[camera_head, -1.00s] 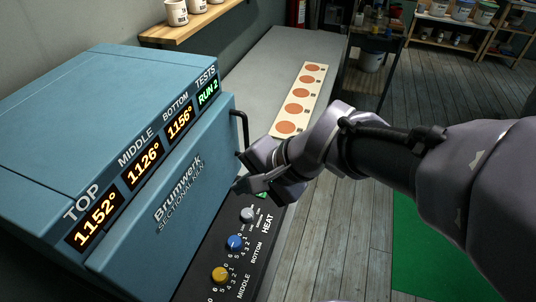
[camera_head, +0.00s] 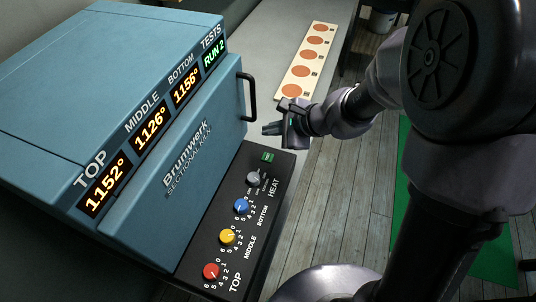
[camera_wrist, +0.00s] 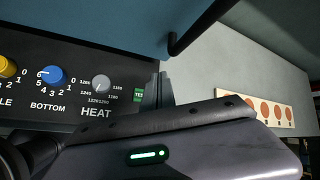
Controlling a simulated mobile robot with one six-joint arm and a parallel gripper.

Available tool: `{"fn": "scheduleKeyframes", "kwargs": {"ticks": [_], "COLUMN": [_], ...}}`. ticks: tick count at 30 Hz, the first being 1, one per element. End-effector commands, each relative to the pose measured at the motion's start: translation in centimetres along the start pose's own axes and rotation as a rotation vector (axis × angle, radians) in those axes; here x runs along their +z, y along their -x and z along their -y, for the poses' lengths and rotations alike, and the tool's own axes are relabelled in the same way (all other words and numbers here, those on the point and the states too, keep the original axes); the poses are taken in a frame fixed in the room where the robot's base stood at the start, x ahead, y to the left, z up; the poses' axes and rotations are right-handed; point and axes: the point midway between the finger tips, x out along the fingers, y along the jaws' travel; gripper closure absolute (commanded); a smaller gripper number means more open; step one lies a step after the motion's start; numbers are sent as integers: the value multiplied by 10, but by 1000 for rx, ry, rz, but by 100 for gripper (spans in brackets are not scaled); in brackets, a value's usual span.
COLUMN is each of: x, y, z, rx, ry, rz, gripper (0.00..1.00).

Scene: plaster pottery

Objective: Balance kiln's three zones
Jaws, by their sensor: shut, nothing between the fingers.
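The blue kiln (camera_head: 95,95) stands at left with its door shut. Its displays read TOP 1152° (camera_head: 104,190), MIDDLE 1126° (camera_head: 150,132), BOTTOM 1156° (camera_head: 187,85) and TESTS RUN 2 (camera_head: 214,54). On the black panel sit a red TOP knob (camera_head: 211,271), yellow MIDDLE knob (camera_head: 227,236), blue BOTTOM knob (camera_head: 241,205), grey HEAT knob (camera_head: 253,177) and green test button (camera_head: 268,157). In the wrist view the blue knob (camera_wrist: 52,76) points to the upper left, near 6. My gripper (camera_head: 270,129) is shut and empty, just above the green button, apart from the knobs.
A black door handle (camera_head: 250,97) juts out close to my gripper. A pale board with several orange discs (camera_head: 314,41) lies on the grey bench behind. A green mat (camera_head: 405,160) lies on the wooden floor at right.

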Motion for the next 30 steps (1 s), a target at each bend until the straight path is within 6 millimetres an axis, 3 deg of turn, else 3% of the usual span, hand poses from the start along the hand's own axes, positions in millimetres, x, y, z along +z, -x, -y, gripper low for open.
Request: {"fn": "scheduleKeyframes", "kwargs": {"ticks": [18, 30], "x": [-41, -43], "y": [-57, -60], "z": [-41, -44], "rx": [0, 0], "ry": [0, 1], "rz": [0, 0], "gripper": [100, 100]}}
